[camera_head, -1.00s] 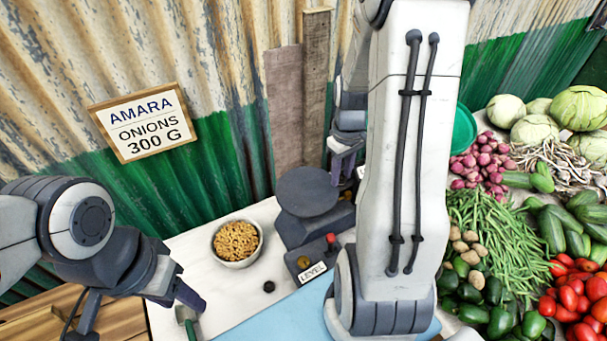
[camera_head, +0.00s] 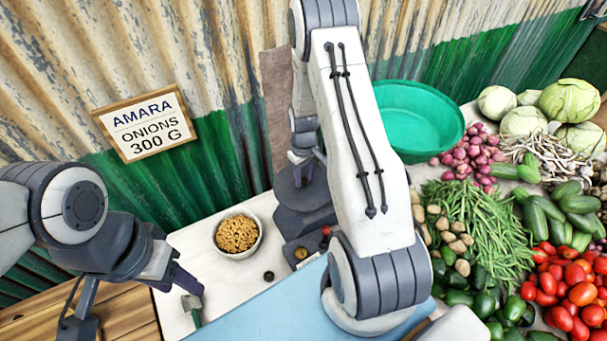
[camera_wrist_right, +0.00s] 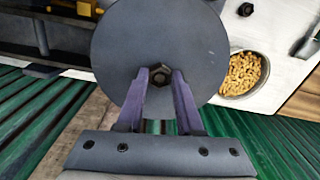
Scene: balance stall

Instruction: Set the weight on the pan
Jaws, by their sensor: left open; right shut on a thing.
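The scale's round dark grey pan (camera_head: 285,190) is at the back of the table, partly hidden by my right arm in the head view. It fills the middle of the right wrist view (camera_wrist_right: 200,45). My right gripper (camera_wrist_right: 160,78) is shut on a small dark hexagonal weight (camera_wrist_right: 160,73), which lies over the pan's middle as seen from the wrist. I cannot tell whether the weight touches the pan. In the head view my right gripper (camera_head: 302,168) is at the pan, its tips hard to make out. My left gripper (camera_head: 138,302) is open and empty at the lower left.
A bowl of yellowish pieces (camera_head: 238,236) stands left of the scale. A small dark weight (camera_head: 268,276) lies in front of it. A green basin (camera_head: 420,120) and heaps of vegetables fill the right.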

